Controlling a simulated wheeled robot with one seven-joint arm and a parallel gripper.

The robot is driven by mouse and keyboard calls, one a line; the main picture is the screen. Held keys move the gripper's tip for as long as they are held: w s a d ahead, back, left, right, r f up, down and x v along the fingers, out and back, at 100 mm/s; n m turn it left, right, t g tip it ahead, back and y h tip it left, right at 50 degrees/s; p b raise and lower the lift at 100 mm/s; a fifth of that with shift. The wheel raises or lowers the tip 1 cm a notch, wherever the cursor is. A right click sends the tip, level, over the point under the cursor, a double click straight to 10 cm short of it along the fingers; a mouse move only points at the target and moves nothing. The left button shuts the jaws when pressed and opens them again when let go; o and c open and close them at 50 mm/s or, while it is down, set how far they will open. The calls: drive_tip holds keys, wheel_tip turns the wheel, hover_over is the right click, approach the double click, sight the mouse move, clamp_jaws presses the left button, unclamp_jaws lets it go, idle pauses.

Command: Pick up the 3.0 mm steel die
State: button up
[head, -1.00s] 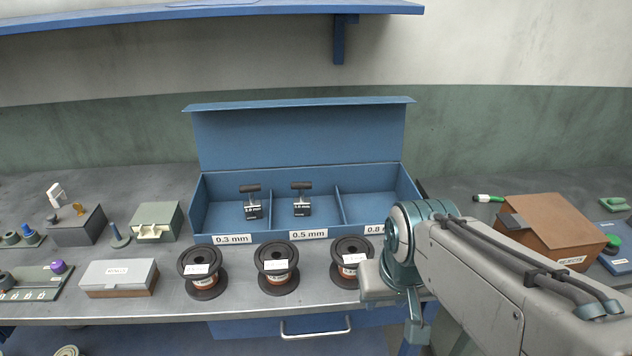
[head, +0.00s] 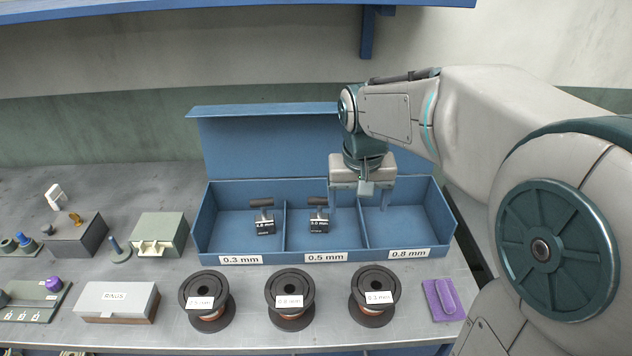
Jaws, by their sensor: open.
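Two dark dies with T-shaped handles stand in the open blue box. The one in the 0.5 mm compartment (head: 319,225) has a small label that seems to read 3.0 mm. The other die (head: 264,225) stands in the 0.3 mm compartment, its label too small to read surely. My gripper (head: 359,205) points down over the box, near the divider between the 0.5 mm and 0.8 mm compartments. Its fingers are apart with nothing between them. It is just right of the 3.0 mm die, and I cannot tell whether the left finger touches the handle.
The blue box (head: 222,259) has dividers and a raised lid behind. Three copper spools (head: 204,300) (head: 290,300) (head: 374,297) stand along its front. A purple item (head: 441,300) lies at the right. A grey case (head: 117,301) and small boxes fill the left bench.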

drive_tip(key=g+p, duration=0.1)
drive_tip(key=p, duration=0.1)
hover_over(320, 207)
drive_tip(key=shift+w+d+f, duration=0.1)
drive_tip(key=shift+f, duration=0.6)
drive_tip(key=shift+w+f, duration=0.15)
drive_tip(key=shift+f, duration=0.05)
wheel_tip(320, 207, down, 12)
drive_tip(key=shift+w+r+p, duration=0.1)
drive_tip(key=shift+p, duration=0.6)
drive_tip(key=c, duration=1.5)
